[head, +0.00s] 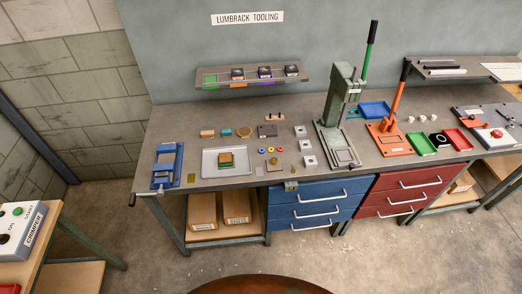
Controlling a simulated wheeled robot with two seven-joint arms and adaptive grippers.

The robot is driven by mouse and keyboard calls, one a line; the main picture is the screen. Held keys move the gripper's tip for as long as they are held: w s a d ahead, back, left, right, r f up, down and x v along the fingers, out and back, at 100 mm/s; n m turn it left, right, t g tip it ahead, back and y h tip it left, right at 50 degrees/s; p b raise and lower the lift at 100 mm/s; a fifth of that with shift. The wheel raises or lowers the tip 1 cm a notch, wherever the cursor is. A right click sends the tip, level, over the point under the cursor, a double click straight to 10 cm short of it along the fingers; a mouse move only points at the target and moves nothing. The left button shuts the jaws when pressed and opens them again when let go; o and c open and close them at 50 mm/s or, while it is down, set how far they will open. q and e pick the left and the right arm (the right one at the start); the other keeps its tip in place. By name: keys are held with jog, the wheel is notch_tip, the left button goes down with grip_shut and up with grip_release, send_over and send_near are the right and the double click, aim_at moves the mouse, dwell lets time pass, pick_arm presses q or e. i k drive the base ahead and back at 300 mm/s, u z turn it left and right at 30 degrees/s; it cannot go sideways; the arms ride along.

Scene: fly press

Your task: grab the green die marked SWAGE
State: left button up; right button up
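The wall shelf (250,81) under the LUMBRACK TOOLING sign (248,18) has coloured places. Dark blocks stand at several of them, while the green place (210,79) at its left end looks empty. No SWAGE lettering is legible anywhere. Neither of my grippers is in view.
A blue vise-like fixture (167,166) stands at the bench's left end. The tall green press (341,105) with its raised lever and an orange lever press (390,130) stand right of the small parts. A control box (22,228) is at lower left. Floor in front is mostly clear.

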aim_at(225, 158)
jog(key=z, duration=0.05)
jog(key=i, duration=1.1)
jog(key=u, duration=0.95)
